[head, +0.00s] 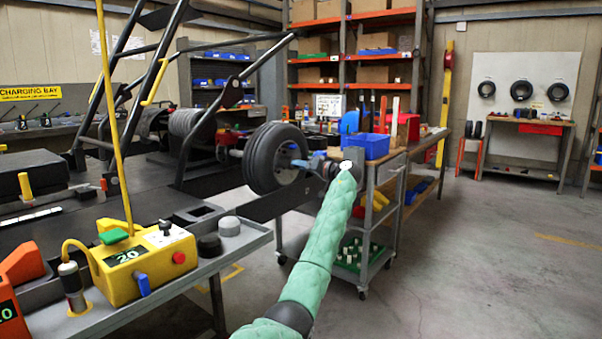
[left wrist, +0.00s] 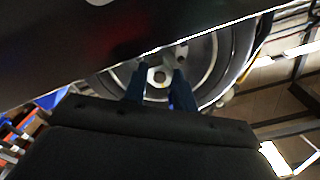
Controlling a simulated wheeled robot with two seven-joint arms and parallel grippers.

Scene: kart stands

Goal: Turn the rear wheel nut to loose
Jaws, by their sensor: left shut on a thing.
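The rear wheel (head: 263,160) is a black tyre on a pale rim at the kart's near rear corner. My left gripper (head: 304,164) reaches to the wheel's hub from the right, at the end of the green-sleeved arm. In the left wrist view, the two dark blue fingers of my left gripper (left wrist: 158,84) point at the hub of the wheel (left wrist: 211,70). They are closed on the rear wheel nut (left wrist: 158,75), at the rim's centre. In the head view the gripper hides the nut. My right gripper is not in view.
A yellow control box (head: 140,262) stands on the grey bench at the lower left. A trolley with a blue bin (head: 366,146) stands just behind my left gripper. Shelving (head: 347,72) is at the back. The floor (head: 480,250) at the right is clear.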

